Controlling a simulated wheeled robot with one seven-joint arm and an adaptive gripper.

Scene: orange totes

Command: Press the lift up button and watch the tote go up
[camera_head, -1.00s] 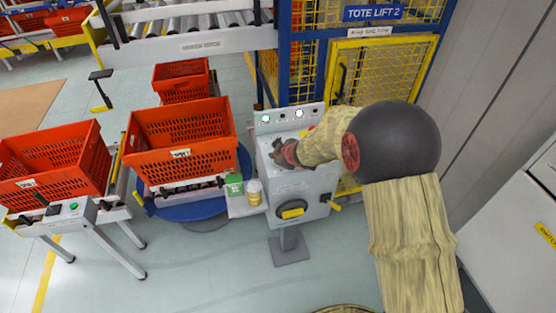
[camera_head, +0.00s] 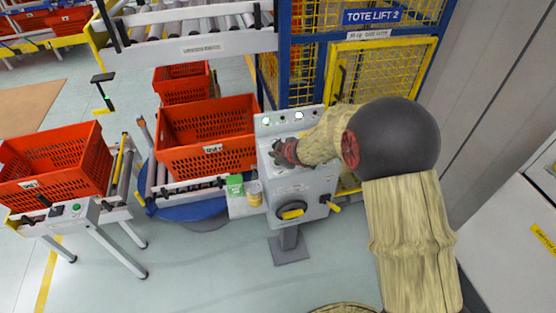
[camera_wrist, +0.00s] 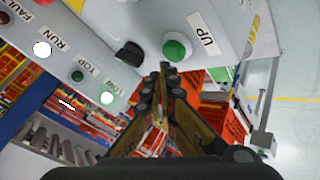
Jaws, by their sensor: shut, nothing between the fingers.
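The control box (camera_head: 302,190) stands on a post in front of the tote lift cage (camera_head: 385,75), which has a blue "TOTE LIFT 2" sign. In the wrist view the green button (camera_wrist: 177,46) sits next to the "UP" label (camera_wrist: 207,38). My gripper (camera_wrist: 166,69) is shut and empty, its fingertips right beside the button. I cannot tell whether they touch it. In the head view my gripper (camera_head: 282,152) is over the box's top panel. An orange tote (camera_head: 208,137) is on the roller turntable (camera_head: 190,207) left of the box.
A black knob (camera_wrist: 130,54) is close to the UP button. A green box (camera_head: 235,185) and a small jar (camera_head: 254,193) stand on the side shelf. Another tote (camera_head: 55,165) is on the left conveyor.

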